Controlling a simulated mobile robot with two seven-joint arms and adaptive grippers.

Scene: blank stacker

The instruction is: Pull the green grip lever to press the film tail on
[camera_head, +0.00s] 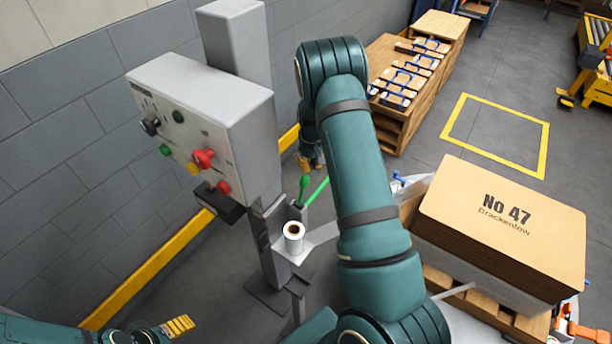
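The green grip lever (304,184) stands upright beside the grey column, above the film roll. A thin green rod (318,191) slants up to the right next to it. The white film roll (293,231) with a brown core sits on a bracket below the lever. The film tail cannot be made out. My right gripper (310,165) hangs just above the lever, partly hidden behind my own arm; I cannot tell whether it touches the lever or how far its fingers are apart. My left gripper (180,326) is low at the bottom left, away from the lever; its opening is unclear.
A grey control box (200,105) with coloured knobs is on the column at the left. A pallet stack of cardboard blanks (500,225), marked No 47, stands at the right. A wooden crate (400,125) is behind. The yellow-outlined floor square (495,137) is empty.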

